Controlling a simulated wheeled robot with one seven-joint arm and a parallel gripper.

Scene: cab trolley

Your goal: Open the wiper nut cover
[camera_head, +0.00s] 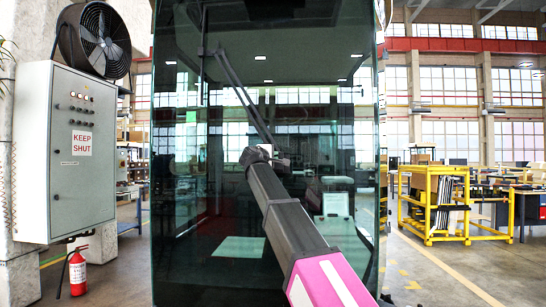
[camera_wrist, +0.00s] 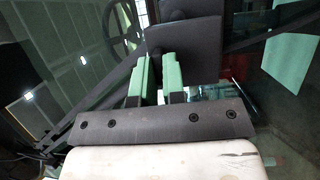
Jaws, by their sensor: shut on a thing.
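The wiper nut cover (camera_wrist: 192,45) is a dark, squarish flap just beyond my fingertips in the wrist view. My gripper (camera_wrist: 158,62) has two green fingers close together, shut on the cover's near edge; the exact contact is partly hidden by the fingers. In the head view my gripper (camera_head: 259,153) is at the lower end of the wiper arm (camera_head: 246,104), in front of the cab windscreen (camera_head: 200,200). The cover is too small and covered to make out there. The wiper arm also passes behind the fingers in the wrist view (camera_wrist: 98,94).
A grey electrical cabinet (camera_head: 50,150) and a black fan (camera_head: 97,40) stand at the left, with a red fire extinguisher (camera_head: 78,272) below. A yellow rack (camera_head: 433,205) stands at the right. The floor between rack and cab is open.

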